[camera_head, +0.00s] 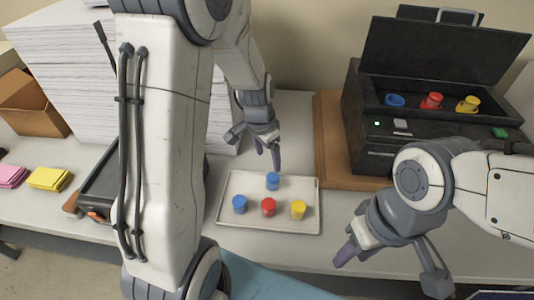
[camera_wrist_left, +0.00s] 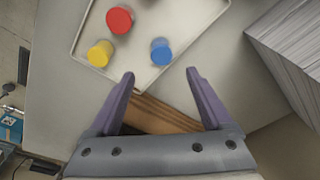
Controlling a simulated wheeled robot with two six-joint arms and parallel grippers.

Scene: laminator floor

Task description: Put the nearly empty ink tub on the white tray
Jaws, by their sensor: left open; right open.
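The white tray (camera_head: 228,219) lies on the table and also shows in the left wrist view (camera_wrist_left: 196,30). It holds a blue tub at its back edge (camera_head: 273,181), another blue tub (camera_head: 239,204), a red tub (camera_head: 268,207) and a yellow tub (camera_head: 298,209). Three more tubs, blue (camera_head: 395,101), red (camera_head: 432,101) and yellow (camera_head: 468,104), stand in the open black machine. I cannot tell their fill levels. My left gripper (camera_head: 255,150) is open and empty, just behind the tray. My right gripper (camera_head: 392,270) is open and empty, right of the tray's front.
The black machine (camera_head: 365,122) stands on a wooden board (camera_head: 330,150) at the right, lid raised. Tall paper stacks (camera_head: 60,70) stand at the left. Yellow (camera_head: 48,178) and pink pads (camera_head: 12,176) lie at far left. My left arm hides part of the table.

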